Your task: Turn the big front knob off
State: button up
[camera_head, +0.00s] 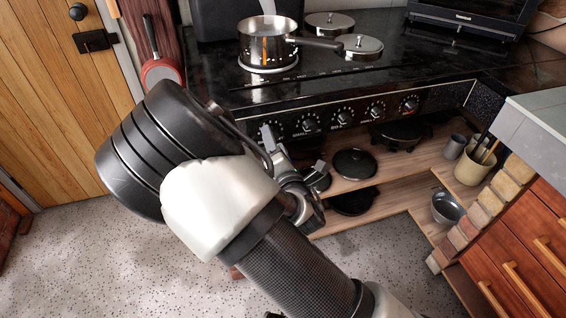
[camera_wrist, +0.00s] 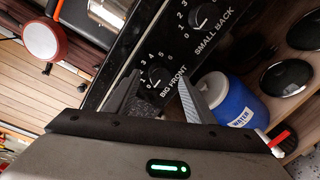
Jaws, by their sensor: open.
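The big front knob (camera_wrist: 157,75) is black and round, on the black stove panel, with a number scale and the label "BIG FRONT" beside it. The small back knob (camera_wrist: 200,17) sits above it in the wrist view. My gripper (camera_wrist: 159,82) is open and empty, with one finger on each side of the big front knob's place in the picture. I cannot tell whether either finger touches it, and the knob's pointer is too small to read surely. In the head view, my gripper (camera_head: 293,152) is in front of the panel's left end, partly hiding it.
A steel saucepan (camera_head: 265,45) stands on the hob, its handle pointing right. Several knobs line the panel (camera_head: 343,117). Below, a wooden shelf (camera_head: 385,165) holds dark lids and pans. A blue "WATER" container (camera_wrist: 235,102) is close to my right finger in the wrist view.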

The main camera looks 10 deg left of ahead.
jog(key=p+v, duration=1)
jog(key=v, duration=0.6)
jog(key=shift+d+f, duration=0.1)
jog(key=shift+d, duration=0.05)
